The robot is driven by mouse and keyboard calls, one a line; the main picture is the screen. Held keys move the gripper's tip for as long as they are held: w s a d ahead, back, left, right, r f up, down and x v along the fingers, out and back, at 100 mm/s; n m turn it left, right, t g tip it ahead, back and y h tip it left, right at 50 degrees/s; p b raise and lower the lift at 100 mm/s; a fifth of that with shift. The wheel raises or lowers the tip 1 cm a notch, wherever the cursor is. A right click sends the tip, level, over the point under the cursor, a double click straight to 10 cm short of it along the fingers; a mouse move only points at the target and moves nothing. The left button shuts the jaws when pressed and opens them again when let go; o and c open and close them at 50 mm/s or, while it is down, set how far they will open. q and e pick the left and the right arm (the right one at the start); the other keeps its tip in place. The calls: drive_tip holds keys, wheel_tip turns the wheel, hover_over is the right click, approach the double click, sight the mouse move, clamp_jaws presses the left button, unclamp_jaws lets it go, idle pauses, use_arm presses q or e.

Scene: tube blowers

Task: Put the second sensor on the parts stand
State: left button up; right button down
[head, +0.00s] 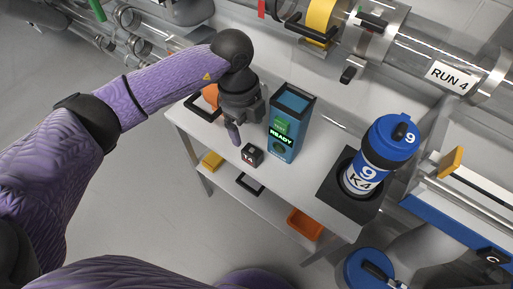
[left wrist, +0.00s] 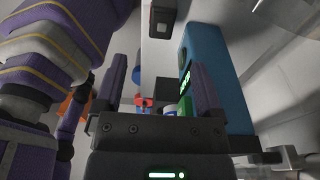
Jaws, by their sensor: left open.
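A small dark block with a pale marked face (head: 251,155), possibly the sensor, sits at the front edge of the white table in the head view. It shows at the top of the left wrist view (left wrist: 162,18). My left gripper (head: 245,122) is above the table, left of the blue tester box (head: 283,145) and behind the small block. Its fingers are apart with nothing held between them in the left wrist view (left wrist: 160,68). The tester shows a green READY display. I cannot tell which surface is the parts stand. My right gripper is out of view.
A blue-capped canister (head: 366,178) marked 9 and K4 stands on a dark square base (head: 345,203) at right. A clear tube (head: 420,55) marked RUN 4 runs along the back. An orange bin (head: 304,224) is below the tabletop.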

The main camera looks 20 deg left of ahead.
sight(252, 151)
use_arm(q)
drive_tip(key=shift+w, duration=0.2)
drive_tip(key=shift+f, duration=0.35)
drive_tip(key=f+b, duration=0.2)
drive_tip(key=f, duration=0.1)
drive_tip(key=f+b, duration=0.2)
drive_tip(key=f, duration=0.1)
drive_tip(key=d+f+b, duration=0.1)
drive_tip(key=f+b, duration=0.1)
drive_tip(key=f, duration=0.1)
drive_tip(key=shift+s+f, duration=0.2)
drive_tip(key=shift+s, duration=0.1)
drive_tip(key=shift+r, duration=0.2)
drive_tip(key=shift+c, duration=0.6)
drive_tip(key=c, duration=0.7)
clamp_jaws()
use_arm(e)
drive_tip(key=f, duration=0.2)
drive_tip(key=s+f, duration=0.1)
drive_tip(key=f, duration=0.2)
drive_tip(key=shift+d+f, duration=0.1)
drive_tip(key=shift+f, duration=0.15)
